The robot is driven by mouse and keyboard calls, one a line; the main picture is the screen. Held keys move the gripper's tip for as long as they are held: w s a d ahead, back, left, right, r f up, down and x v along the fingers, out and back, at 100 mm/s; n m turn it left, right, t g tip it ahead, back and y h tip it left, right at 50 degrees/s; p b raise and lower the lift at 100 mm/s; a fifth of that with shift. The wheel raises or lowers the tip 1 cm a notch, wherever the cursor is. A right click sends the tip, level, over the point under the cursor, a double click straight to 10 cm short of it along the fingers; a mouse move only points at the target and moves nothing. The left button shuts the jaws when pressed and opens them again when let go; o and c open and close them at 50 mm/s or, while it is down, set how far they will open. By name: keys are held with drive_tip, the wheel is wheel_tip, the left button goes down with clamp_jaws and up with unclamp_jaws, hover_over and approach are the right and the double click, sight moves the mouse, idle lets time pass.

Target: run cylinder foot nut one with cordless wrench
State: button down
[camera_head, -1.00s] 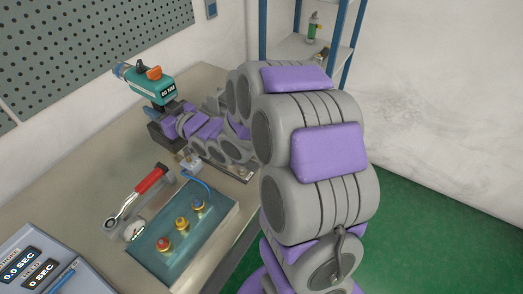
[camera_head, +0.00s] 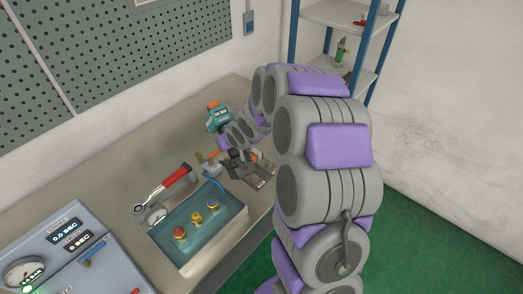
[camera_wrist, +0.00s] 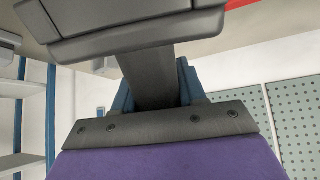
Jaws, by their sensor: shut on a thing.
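The cordless wrench (camera_head: 218,118) has a teal body, an orange part on top and a small dark display, and stands out past the end of my bent arm over the back of the bench. My gripper (camera_wrist: 155,92) is shut on its dark grip (camera_wrist: 150,72) in the wrist view, between blue fingers; a wide dark block (camera_wrist: 140,22) lies above the grip. In the head view my own arm links partly cover the gripper and the tool's lower part. Grey metal fixture parts (camera_head: 258,178) show on the bench below my arm; I cannot make out the foot nut.
A display panel (camera_head: 75,245) stands at the left. A pegboard (camera_head: 130,50) backs the bench; a blue-posted shelf (camera_head: 345,15) stands behind.

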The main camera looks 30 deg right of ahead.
drive_tip(key=s+d+g+p, duration=0.1)
drive_tip(key=s+d+m+g+p, duration=0.1)
drive_tip(key=s+d+g+p, duration=0.1)
drive_tip(key=shift+s+d+f+g+h, duration=0.25)
drive_tip(key=shift+s+d+g+h, duration=0.05)
drive_tip(key=shift+s+g, duration=0.1)
drive_tip(key=s+d+m+g+p, duration=0.2)
drive_tip(key=s+d+g+p, duration=0.1)
drive_tip(key=s, duration=0.4)
drive_tip(key=shift+s+d+r+g+p, duration=0.3)
drive_tip(key=shift+g+p, duration=0.2)
drive_tip(key=shift+p, duration=0.3)
drive_tip(key=shift+f+b, duration=1.4)
drive_tip(key=shift+f, duration=1.5)
drive_tip(key=shift+a+f+b, duration=0.1)
drive_tip(key=shift+f+b, duration=1.1)
drive_tip(key=shift+f, duration=0.8)
idle(0.9)
